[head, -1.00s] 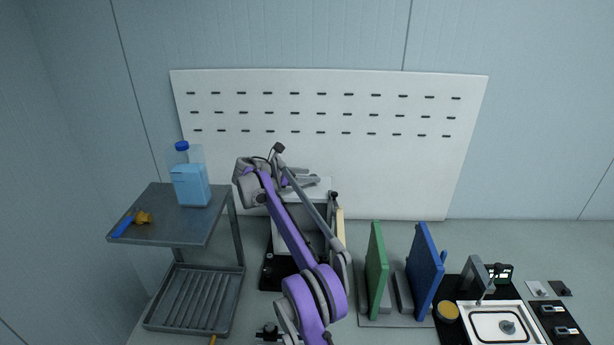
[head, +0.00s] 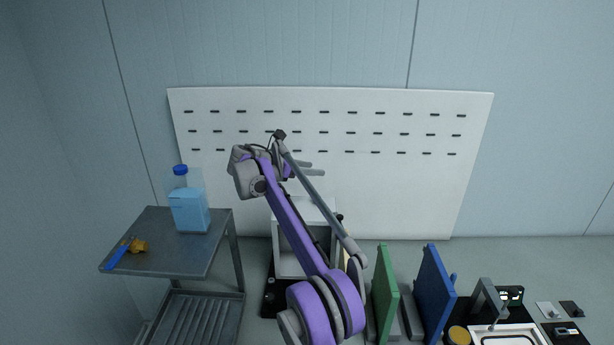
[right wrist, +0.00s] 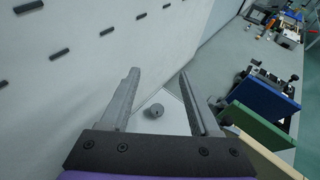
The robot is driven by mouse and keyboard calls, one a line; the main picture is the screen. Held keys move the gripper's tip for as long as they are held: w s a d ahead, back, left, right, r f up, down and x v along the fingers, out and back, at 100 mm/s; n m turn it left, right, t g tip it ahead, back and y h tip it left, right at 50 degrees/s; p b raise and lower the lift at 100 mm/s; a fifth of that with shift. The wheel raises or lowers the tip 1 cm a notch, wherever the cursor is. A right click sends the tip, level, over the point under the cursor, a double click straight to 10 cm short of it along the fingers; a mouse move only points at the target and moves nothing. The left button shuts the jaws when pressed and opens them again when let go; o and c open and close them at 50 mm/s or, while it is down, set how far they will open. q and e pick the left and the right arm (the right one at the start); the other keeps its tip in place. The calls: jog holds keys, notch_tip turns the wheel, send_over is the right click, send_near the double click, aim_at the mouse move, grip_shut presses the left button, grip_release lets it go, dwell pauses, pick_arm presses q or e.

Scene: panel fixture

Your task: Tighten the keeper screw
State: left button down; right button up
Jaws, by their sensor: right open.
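My right gripper (head: 306,168) is open and empty above the white box-like fixture (head: 318,212) in front of the pegboard. In the right wrist view its two fingers (right wrist: 158,76) point away from the camera with a wide gap. A small grey round knob or screw head (right wrist: 154,110) shows between them on the fixture's white top, apart from both fingers. I cannot tell for sure that it is the keeper screw. In the head view my purple arm covers part of the fixture, and the knob cannot be made out. My left gripper is not in view.
The white slotted pegboard (head: 400,165) stands close behind. A green panel (head: 385,295) and a blue panel (head: 434,295) stand upright to the right of the fixture. A grey cart (head: 165,240) at left holds a blue-filled jug (head: 189,211).

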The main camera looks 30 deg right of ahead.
jog(key=shift+s+r, duration=0.1)
jog(key=shift+s, duration=0.1)
jog(key=shift+s+a, duration=0.1)
